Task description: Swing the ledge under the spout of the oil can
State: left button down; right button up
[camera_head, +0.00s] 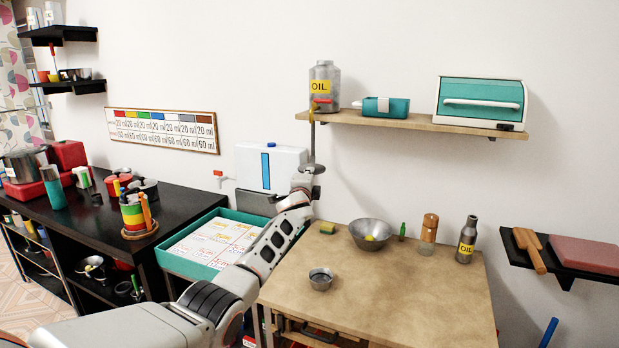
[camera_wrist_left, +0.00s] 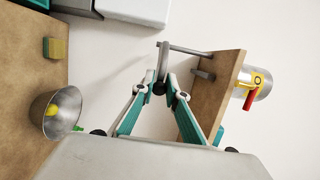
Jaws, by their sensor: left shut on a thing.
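The oil can (camera_head: 325,77) is a grey metal can with a yellow OIL label, standing on the left end of the wall shelf. Its red tap (camera_head: 322,101) faces forward over the shelf edge; the can also shows in the left wrist view (camera_wrist_left: 262,85). The ledge (camera_head: 312,168) is a small round metal plate below the shelf, on a thin upright rod (camera_head: 312,140). In the left wrist view the ledge (camera_wrist_left: 163,58) is seen edge-on. My left gripper (camera_wrist_left: 159,88) is shut on its edge, and partly hides it in the head view. My right gripper is not in view.
The wooden shelf (camera_head: 415,122) also holds a teal box and a teal-fronted appliance (camera_head: 481,103). Below stands a wooden table (camera_head: 400,290) with a metal bowl (camera_head: 371,234), a small pot (camera_head: 321,279) and bottles. A white tank (camera_head: 270,165) is left of my gripper.

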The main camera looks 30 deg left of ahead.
pick_arm(q)
jog(key=shift+a+r, duration=0.15)
jog(key=shift+a, duration=0.1)
jog(key=c, duration=2)
grip_release()
jog(key=shift+d, duration=0.15)
jog(key=shift+s, duration=0.1)
jog(key=shift+v, duration=5.9)
